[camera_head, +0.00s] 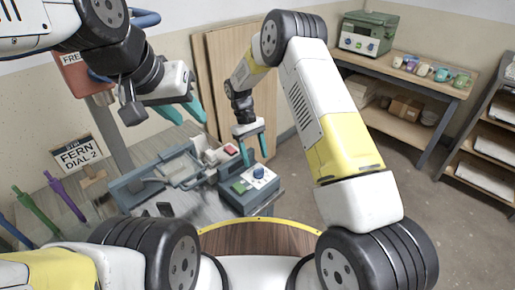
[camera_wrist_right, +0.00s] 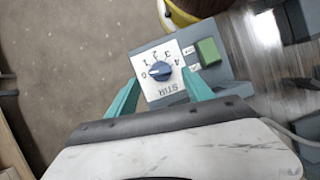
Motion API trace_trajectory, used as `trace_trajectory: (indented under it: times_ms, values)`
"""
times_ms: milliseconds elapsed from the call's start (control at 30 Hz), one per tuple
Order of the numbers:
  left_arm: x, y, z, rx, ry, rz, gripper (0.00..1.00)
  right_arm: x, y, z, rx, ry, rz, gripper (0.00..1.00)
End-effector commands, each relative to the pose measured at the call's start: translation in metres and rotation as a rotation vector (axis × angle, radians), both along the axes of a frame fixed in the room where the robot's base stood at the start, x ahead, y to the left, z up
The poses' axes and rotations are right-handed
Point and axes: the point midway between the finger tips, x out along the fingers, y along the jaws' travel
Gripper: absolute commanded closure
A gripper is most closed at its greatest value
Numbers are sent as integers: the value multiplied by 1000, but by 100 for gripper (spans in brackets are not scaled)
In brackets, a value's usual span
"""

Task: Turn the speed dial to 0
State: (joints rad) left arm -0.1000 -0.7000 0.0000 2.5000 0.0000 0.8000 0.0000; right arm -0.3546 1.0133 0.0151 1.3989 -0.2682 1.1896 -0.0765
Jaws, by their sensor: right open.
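The speed dial is a blue knob (camera_wrist_right: 161,71) on a white plate marked STIR (camera_wrist_right: 168,90) with numbers 0 to 4. Its pale mark appears to point left, near the 0, but is small. The dial (camera_head: 259,172) also shows on the grey control box (camera_head: 235,200) in the head view. My right gripper (camera_wrist_right: 160,95) is open, its teal fingertips on either side of the dial plate, with nothing between them touching the knob that I can see. My left gripper (camera_head: 184,108) is open and empty, raised over the table at the left.
A green button (camera_wrist_right: 208,51) sits beside the dial. A card reading FERN DIAL 2 (camera_head: 77,155) stands at the left. A grey machine frame (camera_head: 150,180) with a red button (camera_head: 231,148) adjoins the control box. A shelf bench (camera_head: 420,82) with cups stands behind.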

Motion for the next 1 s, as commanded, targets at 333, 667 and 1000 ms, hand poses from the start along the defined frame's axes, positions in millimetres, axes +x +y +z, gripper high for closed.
trace_trajectory:
  times_ms: [333,667,1000]
  values:
    - [0,0,0,0,0,0,64,11,8,33,0,0,0,40]
    - [0,0,0,0,0,0,64,11,6,37,3,-4,-3,40]
    - [0,0,0,0,0,0,64,2,-28,134,92,-140,-97,40]
